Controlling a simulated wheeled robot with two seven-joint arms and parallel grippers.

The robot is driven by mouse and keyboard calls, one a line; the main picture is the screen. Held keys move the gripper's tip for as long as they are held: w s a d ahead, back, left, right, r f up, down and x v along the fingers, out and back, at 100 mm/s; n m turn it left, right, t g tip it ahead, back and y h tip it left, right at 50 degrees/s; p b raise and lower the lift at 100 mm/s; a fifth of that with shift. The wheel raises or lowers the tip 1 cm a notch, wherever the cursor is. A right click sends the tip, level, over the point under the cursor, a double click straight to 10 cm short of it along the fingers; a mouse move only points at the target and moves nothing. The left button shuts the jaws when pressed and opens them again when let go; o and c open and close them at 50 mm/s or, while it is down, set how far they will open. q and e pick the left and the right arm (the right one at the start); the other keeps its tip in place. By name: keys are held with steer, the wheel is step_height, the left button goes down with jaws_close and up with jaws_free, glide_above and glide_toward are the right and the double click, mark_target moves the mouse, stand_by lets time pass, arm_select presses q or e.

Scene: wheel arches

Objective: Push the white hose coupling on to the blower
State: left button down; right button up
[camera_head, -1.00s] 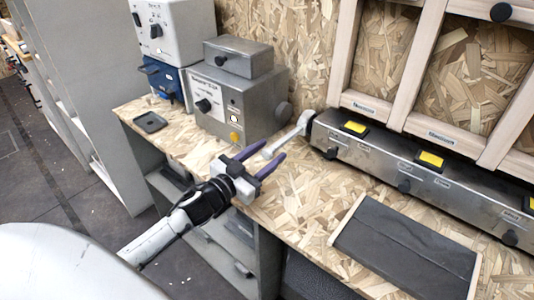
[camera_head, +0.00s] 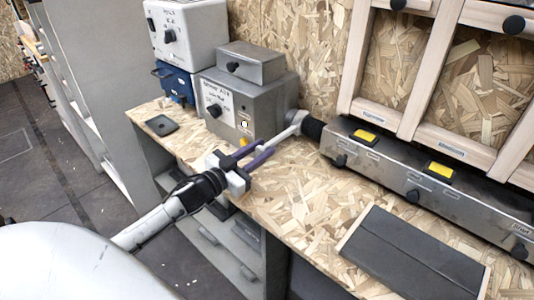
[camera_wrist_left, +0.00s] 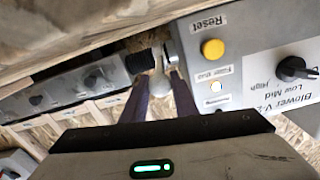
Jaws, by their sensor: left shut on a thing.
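The white hose coupling (camera_head: 284,134) shows in the head view as a pale part with a thin arm reaching from the black hose end (camera_head: 313,128) towards my left gripper. My left gripper (camera_head: 266,146) is shut on this arm with its purple fingers. In the left wrist view the coupling (camera_wrist_left: 159,83) sits between the fingertips (camera_wrist_left: 162,84), with its upper part between the black hose and the blower's side. The blower (camera_head: 248,100) is the grey box with a dial; its labelled face also shows in the left wrist view (camera_wrist_left: 245,75). I cannot tell whether coupling and blower touch. My right gripper is out of view.
A long metal unit with yellow switches (camera_head: 430,180) runs along the wall, right of the hose. A dark panel (camera_head: 410,255) lies at the bench's front right. A small black tray (camera_head: 161,125) lies left of the blower. The chipboard bench (camera_head: 305,190) is clear between.

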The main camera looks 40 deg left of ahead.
arm_select(q)
steer(key=shift+a+r, duration=0.1)
steer(key=shift+a, duration=0.2)
steer(key=c, duration=1.4)
jaws_free()
steer(key=shift+s, duration=0.3)
steer(key=s, duration=0.9)
steer(key=shift+s+a, duration=0.3)
steer(key=shift+s, duration=0.05)
